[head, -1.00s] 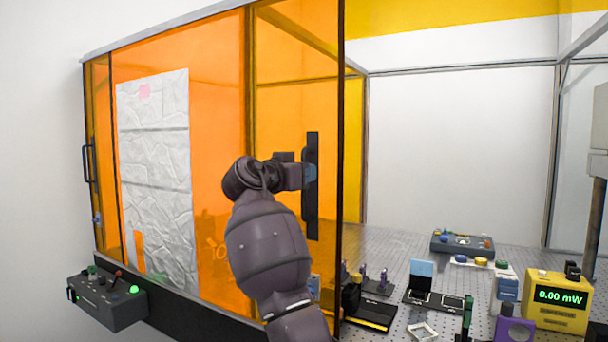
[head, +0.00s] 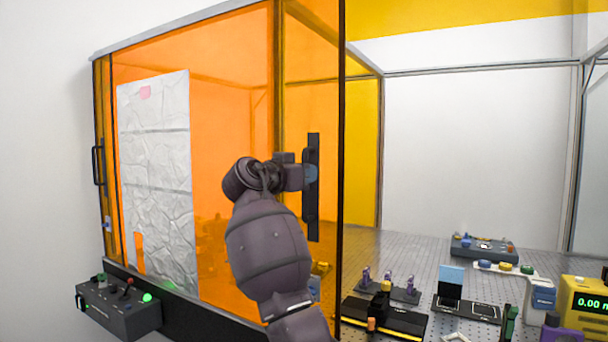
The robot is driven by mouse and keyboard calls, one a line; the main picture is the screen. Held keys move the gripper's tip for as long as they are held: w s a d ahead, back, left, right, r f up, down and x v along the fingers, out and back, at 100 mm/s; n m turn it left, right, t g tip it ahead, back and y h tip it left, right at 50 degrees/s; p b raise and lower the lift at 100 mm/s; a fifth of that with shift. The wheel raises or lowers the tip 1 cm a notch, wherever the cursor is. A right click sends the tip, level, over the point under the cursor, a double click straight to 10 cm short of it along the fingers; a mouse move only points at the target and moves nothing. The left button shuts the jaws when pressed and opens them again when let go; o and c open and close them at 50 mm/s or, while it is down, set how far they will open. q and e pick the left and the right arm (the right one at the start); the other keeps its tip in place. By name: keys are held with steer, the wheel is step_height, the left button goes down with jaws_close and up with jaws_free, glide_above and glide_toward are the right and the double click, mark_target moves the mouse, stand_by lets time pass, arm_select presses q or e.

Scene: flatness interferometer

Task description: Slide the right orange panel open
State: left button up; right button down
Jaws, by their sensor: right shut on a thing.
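The right orange panel (head: 222,120) is a clear orange sheet with a dark right edge. A tall black handle (head: 313,215) is mounted near that edge. My right gripper (head: 308,176) is at the handle's middle, shut on it; my own wrist partly hides the fingers. Right of the panel's edge the enclosure front is open. The left panel shows only as a narrow orange strip with its own black handle (head: 98,165) at the far left. My left gripper is not in view.
A crumpled white sheet (head: 158,180) with a pink note shows at the panel. A control box (head: 120,308) with a green light sits at lower left. Inside, optics, a yellow power meter (head: 585,305) and a blue-knobbed box (head: 482,248) stand on the perforated table.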

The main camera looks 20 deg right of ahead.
steer(key=shift+r, duration=0.2)
steer(key=c, duration=1.1)
jaws_free()
steer(key=shift+f, duration=0.1)
steer(key=shift+c, duration=0.2)
steer(key=b+v, duration=0.1)
steer(key=v, duration=0.9)
steer(key=shift+s+a, duration=0.15)
steer(key=shift+a, duration=0.2)
